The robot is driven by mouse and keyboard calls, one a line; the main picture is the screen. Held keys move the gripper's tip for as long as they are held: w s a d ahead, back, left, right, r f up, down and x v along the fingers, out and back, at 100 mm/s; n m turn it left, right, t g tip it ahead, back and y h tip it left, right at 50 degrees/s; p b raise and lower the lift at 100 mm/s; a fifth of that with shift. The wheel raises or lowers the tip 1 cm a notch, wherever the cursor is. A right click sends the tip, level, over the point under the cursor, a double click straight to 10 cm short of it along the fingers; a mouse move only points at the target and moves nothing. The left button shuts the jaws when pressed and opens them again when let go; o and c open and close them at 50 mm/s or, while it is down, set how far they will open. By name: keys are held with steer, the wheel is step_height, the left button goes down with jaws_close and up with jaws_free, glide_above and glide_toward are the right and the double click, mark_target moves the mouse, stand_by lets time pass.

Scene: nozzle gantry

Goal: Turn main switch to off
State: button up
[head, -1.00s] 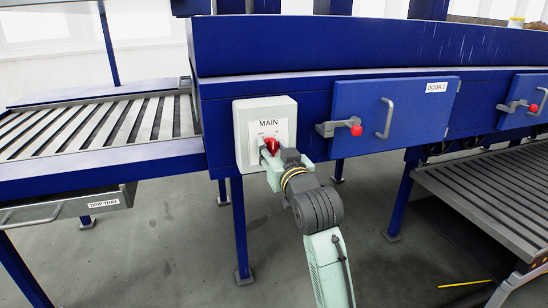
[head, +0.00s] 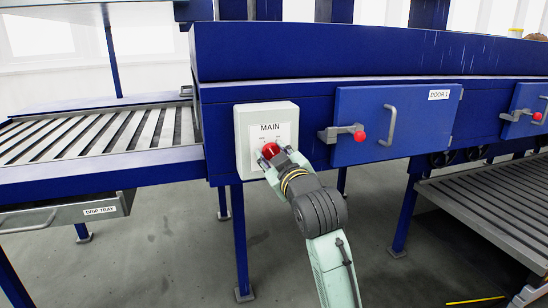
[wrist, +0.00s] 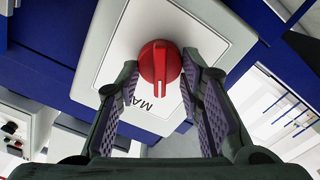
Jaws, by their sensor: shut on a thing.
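The main switch is a red rotary knob (head: 271,150) on a white box (head: 247,165) labelled MAIN, fixed to the blue machine frame. In the wrist view the knob (wrist: 160,66) shows a raised grip bar, and part of the MAIN label shows rotated below it. My gripper (wrist: 161,78) has one finger on each side of the knob and is shut on it. In the head view my gripper (head: 279,159) reaches the knob from the lower right and partly covers it. The small position marks on the plate are too small to read.
Door 1 (head: 425,125), with a red-tipped latch (head: 342,133) and a grey handle, is right of the box. A slatted conveyor (head: 490,205) is at lower right.

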stand_by(0.3)
steer(key=o, duration=1.2)
steer(key=shift+c, duration=0.2)
steer(key=v, duration=1.2)
